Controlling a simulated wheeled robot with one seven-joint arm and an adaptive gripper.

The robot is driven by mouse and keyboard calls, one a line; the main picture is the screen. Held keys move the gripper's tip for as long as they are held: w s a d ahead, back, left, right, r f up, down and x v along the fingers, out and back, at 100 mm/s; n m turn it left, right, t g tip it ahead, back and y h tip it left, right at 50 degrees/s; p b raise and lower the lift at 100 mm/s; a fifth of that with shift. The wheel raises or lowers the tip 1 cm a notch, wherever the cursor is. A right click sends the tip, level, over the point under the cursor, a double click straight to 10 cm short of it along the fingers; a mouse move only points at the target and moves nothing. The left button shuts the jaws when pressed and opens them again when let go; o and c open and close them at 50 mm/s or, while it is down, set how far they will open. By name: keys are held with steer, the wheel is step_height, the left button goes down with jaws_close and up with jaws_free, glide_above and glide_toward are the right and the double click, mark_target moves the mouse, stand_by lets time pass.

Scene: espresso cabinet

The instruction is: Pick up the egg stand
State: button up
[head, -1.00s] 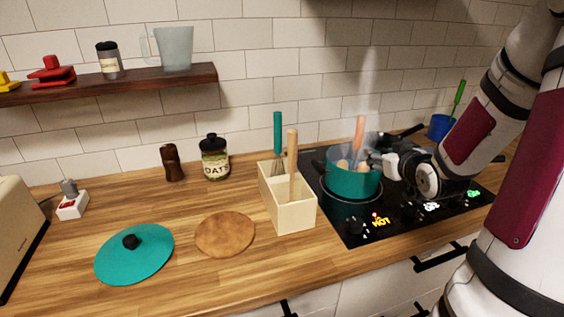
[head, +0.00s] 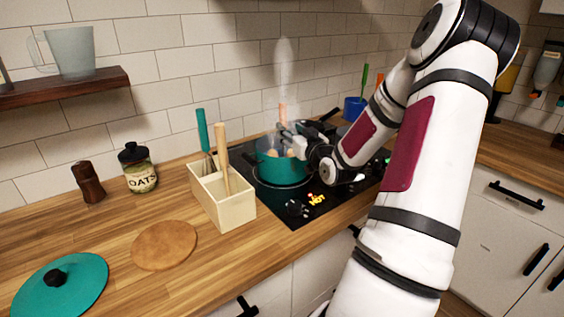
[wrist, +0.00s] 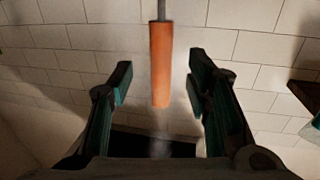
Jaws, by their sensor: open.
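The egg stand's orange handle (head: 283,115) sticks up out of the teal pot (head: 280,173) on the stove. Its lower part is inside the pot among the eggs (head: 271,153) and mostly hidden by the rim and steam. My gripper (head: 288,133) is open beside the handle, above the pot. In the wrist view the orange handle (wrist: 161,50) stands between the two spread fingers of my gripper (wrist: 160,82), with a gap on each side. I cannot tell how deep the handle lies between the fingers.
The black stovetop (head: 255,192) shows a lit "HOT" mark. A cream utensil box (head: 232,211) stands left of the pot. A dark pan (head: 318,127) and a blue cup (head: 354,108) are behind my arm. A teal lid (head: 75,285) and round wooden board (head: 165,245) lie left.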

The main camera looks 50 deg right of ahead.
mark_target(285, 124)
steer(key=shift+x, duration=2.9)
steer(key=shift+a+r, duration=0.1)
steer(key=shift+r, duration=0.05)
jaws_close()
